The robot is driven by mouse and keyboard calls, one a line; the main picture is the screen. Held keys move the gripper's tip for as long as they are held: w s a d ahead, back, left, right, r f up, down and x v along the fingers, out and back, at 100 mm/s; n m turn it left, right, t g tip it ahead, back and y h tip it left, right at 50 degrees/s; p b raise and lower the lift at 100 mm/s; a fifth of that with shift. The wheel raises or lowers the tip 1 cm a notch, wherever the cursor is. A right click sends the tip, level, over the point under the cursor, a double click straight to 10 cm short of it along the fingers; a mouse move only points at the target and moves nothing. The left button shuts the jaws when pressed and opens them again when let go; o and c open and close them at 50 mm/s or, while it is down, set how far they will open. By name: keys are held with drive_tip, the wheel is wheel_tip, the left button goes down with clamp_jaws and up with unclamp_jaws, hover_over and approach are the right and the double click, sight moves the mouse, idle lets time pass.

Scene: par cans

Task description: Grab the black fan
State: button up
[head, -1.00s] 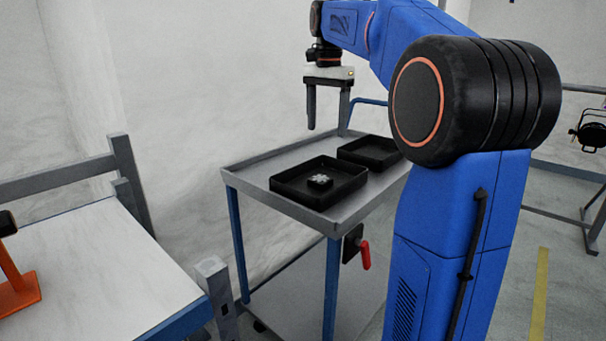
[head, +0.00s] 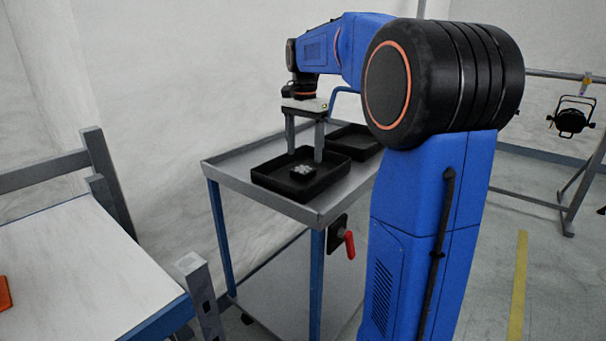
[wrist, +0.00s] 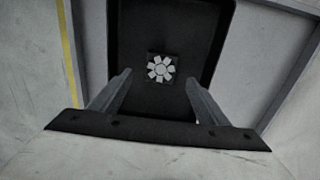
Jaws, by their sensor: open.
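The black fan (head: 302,172) is a small square block with a pale, petal-like rotor on top. It lies in the near black tray (head: 268,180) on the grey cart. In the wrist view the fan (wrist: 160,68) shows beyond and between my fingertips, near the middle of the tray (wrist: 205,25). My gripper (head: 305,156) points down over the tray with its two fingers apart. In the wrist view my gripper (wrist: 158,80) is open and empty, and the fan is clear of both fingers.
A second black tray (head: 356,141) sits behind on the same cart (head: 330,200), which has a raised rim. A white-topped workbench (head: 80,270) with grey rails stands at left. A black stage lamp (head: 571,122) hangs on a rack at far right.

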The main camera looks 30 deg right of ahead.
sight(303, 169)
drive_tip(key=shift+a+f, duration=0.2)
drive_tip(key=shift+f, duration=2.6)
drive_tip(key=shift+c, duration=0.6)
drive_tip(key=c, duration=1)
